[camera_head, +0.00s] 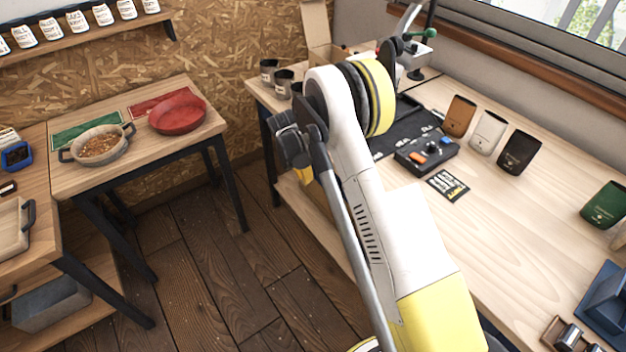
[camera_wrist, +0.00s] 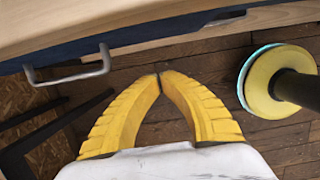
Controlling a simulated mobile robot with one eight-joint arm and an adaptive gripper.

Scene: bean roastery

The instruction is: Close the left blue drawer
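In the wrist view, a dark blue drawer front (camera_wrist: 135,38) with a pale grey bar handle (camera_wrist: 72,78) runs along the upper left, seen steeply from above and below a light wooden surface. My gripper (camera_wrist: 158,76) has yellow ribbed fingers with their tips together and nothing between them. The fingertips are a little to the right of the handle and apart from the drawer front. How far the drawer stands open cannot be told from this angle. In the head view, my white and yellow arm reaches towards the right workbench and hides my gripper; no blue drawer front can be made out there.
The right workbench (camera_head: 525,225) carries a control box (camera_head: 427,152), several coffee bags and a black mat. A smaller table (camera_head: 75,182) at left holds a bean pan (camera_head: 101,147) and a red pan (camera_head: 177,114). The wooden floor (camera_head: 215,265) between them is clear.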

